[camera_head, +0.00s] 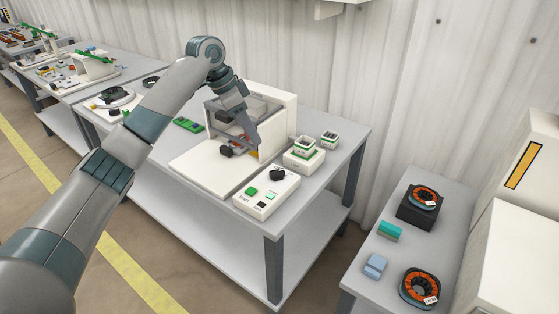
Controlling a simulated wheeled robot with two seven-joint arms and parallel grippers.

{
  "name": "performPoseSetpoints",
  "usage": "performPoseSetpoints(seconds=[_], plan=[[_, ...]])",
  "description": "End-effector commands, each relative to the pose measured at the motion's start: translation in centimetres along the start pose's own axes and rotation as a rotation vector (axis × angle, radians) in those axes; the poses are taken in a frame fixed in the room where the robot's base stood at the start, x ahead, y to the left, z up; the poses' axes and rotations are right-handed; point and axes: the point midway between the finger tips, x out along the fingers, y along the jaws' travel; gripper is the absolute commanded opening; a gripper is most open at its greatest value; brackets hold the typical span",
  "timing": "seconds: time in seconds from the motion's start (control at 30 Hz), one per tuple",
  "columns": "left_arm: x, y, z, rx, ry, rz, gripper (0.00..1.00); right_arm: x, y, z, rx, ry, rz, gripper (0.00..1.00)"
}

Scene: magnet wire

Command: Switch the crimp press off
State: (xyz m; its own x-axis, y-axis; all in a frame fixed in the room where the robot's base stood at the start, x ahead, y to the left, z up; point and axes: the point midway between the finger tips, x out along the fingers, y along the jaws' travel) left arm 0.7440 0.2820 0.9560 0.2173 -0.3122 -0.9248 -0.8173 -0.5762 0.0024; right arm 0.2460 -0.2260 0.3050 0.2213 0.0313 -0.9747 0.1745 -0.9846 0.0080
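The crimp press (285,112) is a white housing with a flat white base plate (196,166) on the grey table. In front of it lies a white control box (281,192) with a green button (251,191) marked with small text, a black switch or knob (277,174) and smaller dark and green marks. The switch position is too small to read. My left gripper (252,140) reaches down in front of the press opening, behind and above the control box and apart from it. Its fingers are small and overlap the press, so their opening is unclear. My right gripper is not in view.
Small white boxes with green rims (303,153) stand right of the press. Green pieces (188,125) lie left of it. A lower right table (407,256) bears orange-and-black coils (421,286) and small blocks. A corrugated wall stands behind.

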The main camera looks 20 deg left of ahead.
Motion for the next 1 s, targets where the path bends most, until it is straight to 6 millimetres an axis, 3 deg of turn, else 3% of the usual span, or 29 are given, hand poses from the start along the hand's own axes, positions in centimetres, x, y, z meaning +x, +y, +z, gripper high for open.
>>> performPoseSetpoints(seconds=[0.57,0.77,1.0], plan=[[-0.2,-0.1,-0.1,0.002,0.000,0.002,0.34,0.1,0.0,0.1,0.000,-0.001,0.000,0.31],[1.4,-0.1,-0.1,0.002,-0.001,0.003,0.34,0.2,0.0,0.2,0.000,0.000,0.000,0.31],[5.0,-0.1,0.0,0.001,-0.002,0.004,0.34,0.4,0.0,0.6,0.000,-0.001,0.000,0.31]])
